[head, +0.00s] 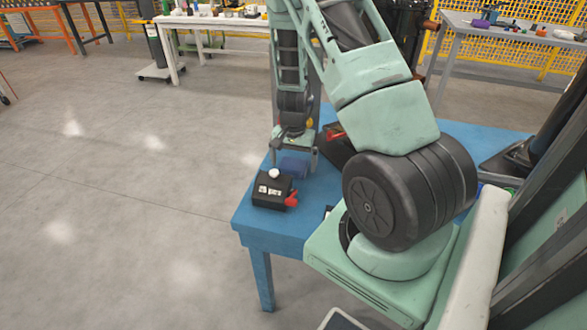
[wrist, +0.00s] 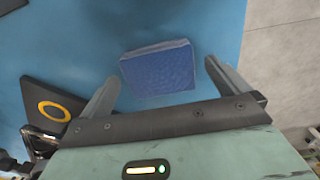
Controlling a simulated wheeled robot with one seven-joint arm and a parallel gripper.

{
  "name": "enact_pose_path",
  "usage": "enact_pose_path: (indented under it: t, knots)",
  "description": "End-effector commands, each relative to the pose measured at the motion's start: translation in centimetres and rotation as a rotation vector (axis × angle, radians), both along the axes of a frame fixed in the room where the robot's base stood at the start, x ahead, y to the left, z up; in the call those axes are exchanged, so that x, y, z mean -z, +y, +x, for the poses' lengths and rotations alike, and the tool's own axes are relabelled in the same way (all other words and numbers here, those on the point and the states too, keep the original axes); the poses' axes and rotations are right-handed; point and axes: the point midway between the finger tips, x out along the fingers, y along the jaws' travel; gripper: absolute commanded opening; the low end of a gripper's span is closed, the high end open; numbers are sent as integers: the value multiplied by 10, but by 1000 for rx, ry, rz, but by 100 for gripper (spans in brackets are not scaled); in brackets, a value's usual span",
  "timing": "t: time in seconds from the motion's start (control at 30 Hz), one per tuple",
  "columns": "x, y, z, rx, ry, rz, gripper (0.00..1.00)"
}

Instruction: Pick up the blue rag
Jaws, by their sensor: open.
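The blue rag (wrist: 160,70) is a folded, roughly square blue pad lying on the blue table. In the head view the rag (head: 294,166) is behind the black box and partly hidden by my gripper. My gripper (head: 296,160) is over the rag with its fingers apart. In the wrist view my open gripper (wrist: 158,80) has one finger on each side of the rag, with a gap on both sides. I cannot tell how far the fingertips are above the table.
The blue table (head: 251,215) carries a black box (head: 270,191) with a white knob and red part in front of the rag. A dark item with a yellow ring (wrist: 54,111) lies left in the wrist view. Grey floor (head: 120,200) is open to the left.

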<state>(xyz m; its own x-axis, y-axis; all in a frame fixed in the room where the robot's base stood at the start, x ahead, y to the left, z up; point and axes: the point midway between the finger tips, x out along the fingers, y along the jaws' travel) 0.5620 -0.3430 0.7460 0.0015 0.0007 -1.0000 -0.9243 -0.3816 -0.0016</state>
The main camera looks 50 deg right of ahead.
Motion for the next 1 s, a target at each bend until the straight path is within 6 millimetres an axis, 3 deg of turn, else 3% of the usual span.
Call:
enact_pose_path:
  t: [0.17, 0.33, 0.67, 1.0]
  knots:
    - [0, 0, 0, 0, 0, 0, 100]
    - [0, 0, 0, -1, 0, 0, 55]
    - [-4, 0, 1, -2, -1, -1, 54]
    - [-64, 0, 1, -4, -3, -3, 54]
